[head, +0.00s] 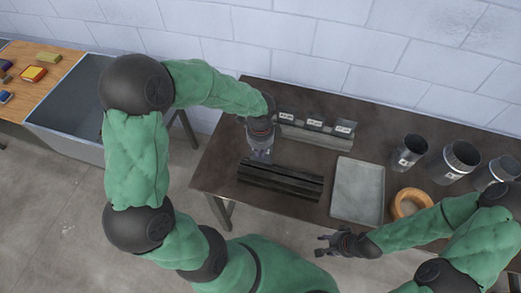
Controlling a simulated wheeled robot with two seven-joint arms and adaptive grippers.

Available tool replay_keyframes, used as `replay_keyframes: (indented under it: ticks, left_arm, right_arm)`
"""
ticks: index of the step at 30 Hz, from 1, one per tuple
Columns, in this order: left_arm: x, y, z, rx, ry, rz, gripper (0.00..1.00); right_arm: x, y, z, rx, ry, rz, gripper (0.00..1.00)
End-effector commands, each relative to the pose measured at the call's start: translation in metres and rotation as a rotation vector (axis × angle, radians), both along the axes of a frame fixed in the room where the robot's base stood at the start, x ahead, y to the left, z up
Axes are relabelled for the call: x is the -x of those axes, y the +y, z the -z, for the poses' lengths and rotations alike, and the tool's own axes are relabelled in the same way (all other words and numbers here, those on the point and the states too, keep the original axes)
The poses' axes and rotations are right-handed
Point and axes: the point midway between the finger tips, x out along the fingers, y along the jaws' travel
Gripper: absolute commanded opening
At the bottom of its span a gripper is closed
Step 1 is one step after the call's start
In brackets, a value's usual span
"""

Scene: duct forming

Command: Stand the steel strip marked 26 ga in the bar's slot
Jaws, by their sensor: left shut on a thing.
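My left gripper (261,154) is shut on a thin piece, seemingly a steel strip, just above the back left end of the dark slotted bar (285,182). The held piece is mostly hidden by the gripper, and I cannot read a mark on it. The bar lies along the table, with long grooves on top. Behind it, a grey rack (318,138) holds grey strips with white labels, one of them the middle strip (315,123); the labels are too small to read. My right gripper (327,244) is open and empty at the table's front edge.
A grey tray (357,190) lies right of the bar, with an orange ring (411,203) beside it. Several metal cans (409,150) stand at the back right. A grey bin (70,105) and a wooden bench (45,60) are on the left.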

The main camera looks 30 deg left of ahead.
Motion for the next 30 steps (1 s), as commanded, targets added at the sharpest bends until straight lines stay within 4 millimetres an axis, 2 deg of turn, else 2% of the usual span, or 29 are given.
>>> replay_keyframes:
  ticks: [30]
  left_arm:
    - [0.0, 0.0, 0.054, 0.0, 0.001, 0.0, 0.0]
  right_arm:
    - [0.0, 0.0, 0.043, 0.0, 0.0, 0.0, 0.4]
